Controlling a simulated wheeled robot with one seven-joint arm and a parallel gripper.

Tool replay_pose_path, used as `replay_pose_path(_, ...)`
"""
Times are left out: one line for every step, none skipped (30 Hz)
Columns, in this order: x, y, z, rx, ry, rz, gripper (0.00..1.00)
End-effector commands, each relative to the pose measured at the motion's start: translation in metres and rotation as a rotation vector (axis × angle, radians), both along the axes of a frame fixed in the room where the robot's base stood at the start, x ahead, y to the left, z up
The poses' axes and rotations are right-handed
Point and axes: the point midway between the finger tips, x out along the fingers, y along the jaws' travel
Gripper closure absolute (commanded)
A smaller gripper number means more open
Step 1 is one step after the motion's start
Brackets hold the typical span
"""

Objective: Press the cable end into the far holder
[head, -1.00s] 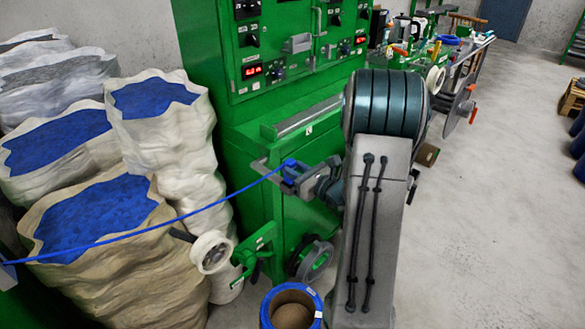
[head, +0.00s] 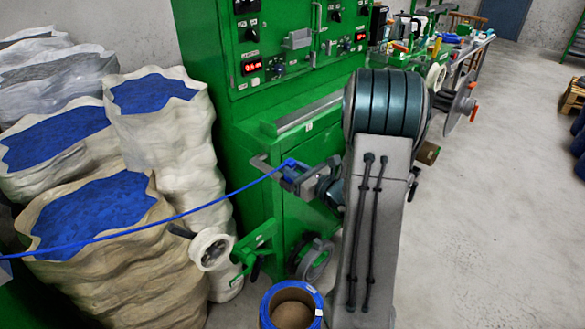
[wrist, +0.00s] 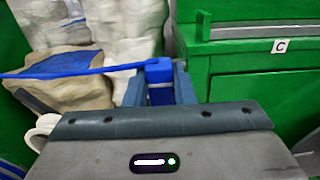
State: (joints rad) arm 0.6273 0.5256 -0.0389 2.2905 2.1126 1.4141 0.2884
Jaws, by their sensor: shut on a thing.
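The blue cable (head: 150,229) runs taut from the left edge up to my gripper (head: 289,172). Its blocky blue end (wrist: 159,70) sits between the two fingers in the wrist view, and my gripper is shut on it. The gripper is beside the front of the green cabinet, close to a grey bracket (head: 261,164). I cannot tell whether this bracket is the far holder, nor whether the cable end touches it. The underside of the cable end is hidden.
The green cabinet (head: 292,215) stands right behind the gripper. Large sacks (head: 165,150) of blue material fill the left. A white roller (head: 211,249) on a green mount and a blue-rimmed spool (head: 268,309) are below. Open floor (head: 500,220) lies right.

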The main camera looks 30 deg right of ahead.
Motion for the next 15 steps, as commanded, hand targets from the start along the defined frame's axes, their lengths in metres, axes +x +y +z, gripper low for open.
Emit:
replay_pose_path(0.0000, 0.0000, -0.0016, 0.000, 0.000, 0.000, 1.00)
replay_pose_path(0.0000, 0.0000, -0.0020, 0.000, 0.000, 0.000, 1.00)
replay_pose_path(0.0000, 0.0000, -0.0026, 0.000, 0.000, 0.000, 1.00)
replay_pose_path(0.0000, 0.0000, -0.0031, 0.000, 0.000, 0.000, 1.00)
replay_pose_path(0.0000, 0.0000, -0.0035, 0.000, 0.000, 0.000, 1.00)
replay_pose_path(0.0000, 0.0000, -0.0041, 0.000, 0.000, 0.000, 1.00)
replay_pose_path(0.0000, 0.0000, -0.0046, 0.000, 0.000, 0.000, 1.00)
replay_pose_path(0.0000, 0.0000, -0.0050, 0.000, 0.000, 0.000, 1.00)
replay_pose_path(0.0000, 0.0000, -0.0056, 0.000, 0.000, 0.000, 1.00)
replay_pose_path(0.0000, 0.0000, -0.0061, 0.000, 0.000, 0.000, 1.00)
replay_pose_path(0.0000, 0.0000, -0.0065, 0.000, 0.000, 0.000, 1.00)
replay_pose_path(0.0000, 0.0000, -0.0071, 0.000, 0.000, 0.000, 1.00)
replay_pose_path(0.0000, 0.0000, -0.0076, 0.000, 0.000, 0.000, 1.00)
replay_pose_path(0.0000, 0.0000, -0.0080, 0.000, 0.000, 0.000, 1.00)
replay_pose_path(0.0000, 0.0000, -0.0086, 0.000, 0.000, 0.000, 1.00)
